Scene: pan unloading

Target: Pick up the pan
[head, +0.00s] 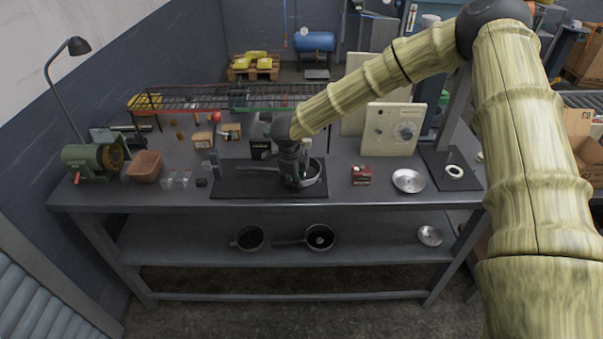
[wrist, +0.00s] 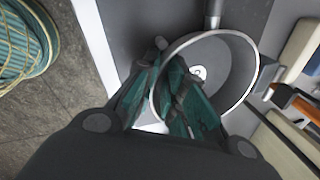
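A grey metal pan (head: 314,172) sits on a dark mat (head: 226,191) on the workbench, its handle pointing left in the head view. In the wrist view the round pan (wrist: 236,72) shows its open inside, with the handle at the top edge. My gripper (head: 291,182) is down at the pan's near left side. In the wrist view my gripper (wrist: 168,58) has one finger outside the rim and one inside the bowl, with the wall between them. The fingertips look close together. Whether they press on the wall is not clear.
Two more pans (head: 249,238) (head: 320,237) stand on the lower shelf. A red box (head: 361,175) and a metal plate (head: 408,181) lie to the right of the mat. A brown container (head: 145,166) and small items are to the left. A wire rack (head: 210,97) stands behind.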

